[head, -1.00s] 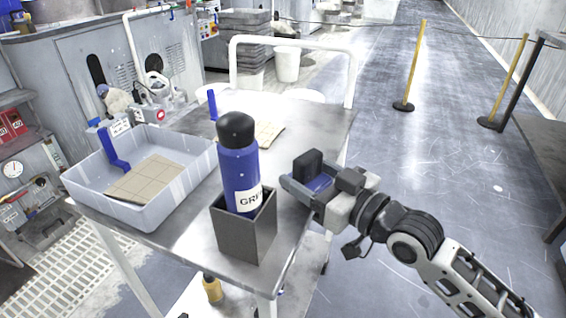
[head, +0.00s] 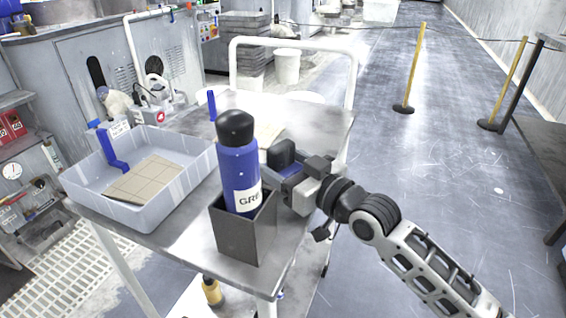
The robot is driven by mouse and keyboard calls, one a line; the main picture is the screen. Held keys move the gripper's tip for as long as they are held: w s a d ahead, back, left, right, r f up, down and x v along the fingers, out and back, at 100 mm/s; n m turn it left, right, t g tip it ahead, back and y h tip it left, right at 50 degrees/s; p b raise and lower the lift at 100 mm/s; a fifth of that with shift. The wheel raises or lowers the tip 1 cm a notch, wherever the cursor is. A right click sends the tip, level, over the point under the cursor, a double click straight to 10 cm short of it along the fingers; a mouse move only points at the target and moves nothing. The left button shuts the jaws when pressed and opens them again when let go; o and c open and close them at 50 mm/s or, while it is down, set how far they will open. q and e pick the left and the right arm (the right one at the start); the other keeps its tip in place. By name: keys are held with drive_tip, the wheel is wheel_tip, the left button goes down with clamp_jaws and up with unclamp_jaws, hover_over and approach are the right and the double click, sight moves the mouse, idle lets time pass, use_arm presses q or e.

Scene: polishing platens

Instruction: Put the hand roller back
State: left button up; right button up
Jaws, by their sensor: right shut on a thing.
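My right gripper (head: 291,176) is just right of the blue bottle, over the table's right side. It is shut on what looks like the hand roller (head: 283,153), a dark rounded piece with blue beside it. The fingers and bottle hide part of it, so its full shape is unclear. The roller is close beside the bottle in this view; I cannot tell if they touch. My left gripper is not in view.
The blue bottle (head: 240,170) with a black cap stands in a grey open box (head: 243,236) on the metal table (head: 185,232). A pale tray (head: 82,192) at left holds a tan tiled pad and a blue-handled tool (head: 112,150). A blue upright handle (head: 211,104) shows behind.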

drive_tip(key=shift+f, duration=0.3)
drive_tip(key=shift+s+f, duration=0.1)
drive_tip(key=shift+f, duration=0.2)
drive_tip(key=o, duration=1.2)
drive_tip(key=shift+f, duration=0.2)
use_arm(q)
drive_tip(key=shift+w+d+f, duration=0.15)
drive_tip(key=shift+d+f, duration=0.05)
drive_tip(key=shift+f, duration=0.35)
use_arm(e)
drive_tip(key=shift+r, duration=0.15)
drive_tip(key=shift+r, duration=0.1)
drive_tip(key=shift+r, duration=0.25)
drive_tip(key=shift+r+p, duration=0.3)
drive_tip(key=shift+r, duration=0.2)
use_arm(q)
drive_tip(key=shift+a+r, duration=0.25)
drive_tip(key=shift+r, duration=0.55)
use_arm(e)
drive_tip(key=v, duration=1.2)
